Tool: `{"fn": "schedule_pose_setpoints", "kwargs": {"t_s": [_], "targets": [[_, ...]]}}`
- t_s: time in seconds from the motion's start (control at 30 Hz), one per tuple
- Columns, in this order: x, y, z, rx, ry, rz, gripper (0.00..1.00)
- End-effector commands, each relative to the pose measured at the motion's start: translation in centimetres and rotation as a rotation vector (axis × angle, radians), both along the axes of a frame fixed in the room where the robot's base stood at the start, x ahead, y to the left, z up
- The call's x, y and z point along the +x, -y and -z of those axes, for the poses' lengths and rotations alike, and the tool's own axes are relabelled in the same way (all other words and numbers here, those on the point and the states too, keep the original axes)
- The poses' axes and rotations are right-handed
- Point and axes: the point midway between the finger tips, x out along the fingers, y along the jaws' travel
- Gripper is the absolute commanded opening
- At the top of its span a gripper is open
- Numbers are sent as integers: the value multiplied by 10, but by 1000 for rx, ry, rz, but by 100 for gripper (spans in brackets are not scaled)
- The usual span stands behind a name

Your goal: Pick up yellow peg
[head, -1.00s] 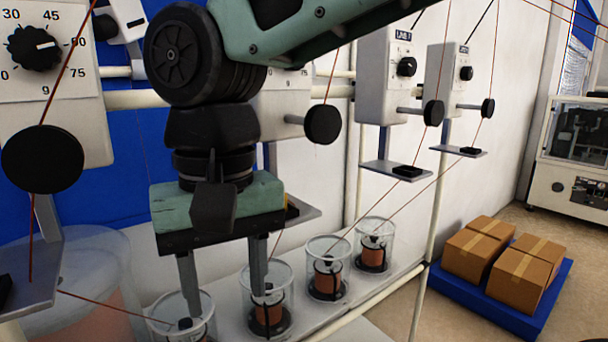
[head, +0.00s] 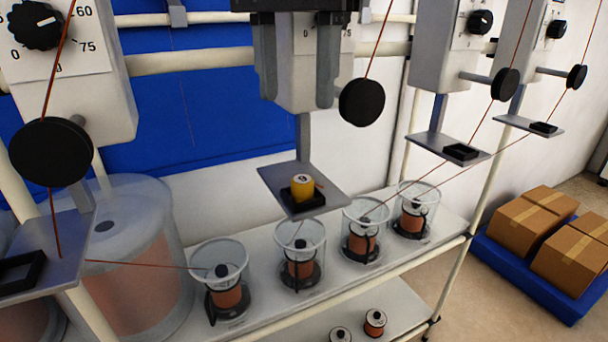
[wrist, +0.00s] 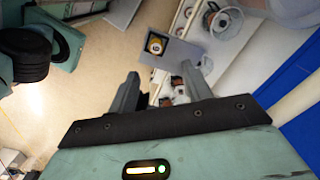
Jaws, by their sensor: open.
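The yellow peg (head: 302,187) stands upright in a black square holder (head: 308,202) on a small grey shelf plate (head: 327,186) below a grey feeder box. In the wrist view my gripper (wrist: 160,80) also shows both fingers spread.
Several clear bowls with copper spools, such as one bowl (head: 220,270), line the white bench below. A black disc (head: 362,102) sticks out right of the fingers, with a thin wire running past it. Cardboard boxes (head: 530,220) sit on a blue pallet at the right.

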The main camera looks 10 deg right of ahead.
Motion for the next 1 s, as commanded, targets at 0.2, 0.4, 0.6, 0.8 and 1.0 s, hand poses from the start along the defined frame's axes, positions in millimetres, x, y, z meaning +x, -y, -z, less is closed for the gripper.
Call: {"fn": "schedule_pose_setpoints", "kwargs": {"t_s": [0.2,0.4,0.6,0.8,1.0], "targets": [[0,1,37,-2,-1,0,49],[-1,0,51,0,0,-1,49],[-4,6,68,-2,-3,0,49],[-5,7,95,-1,-2,-1,49],[-5,6,102,0,3,-1,49]]}}
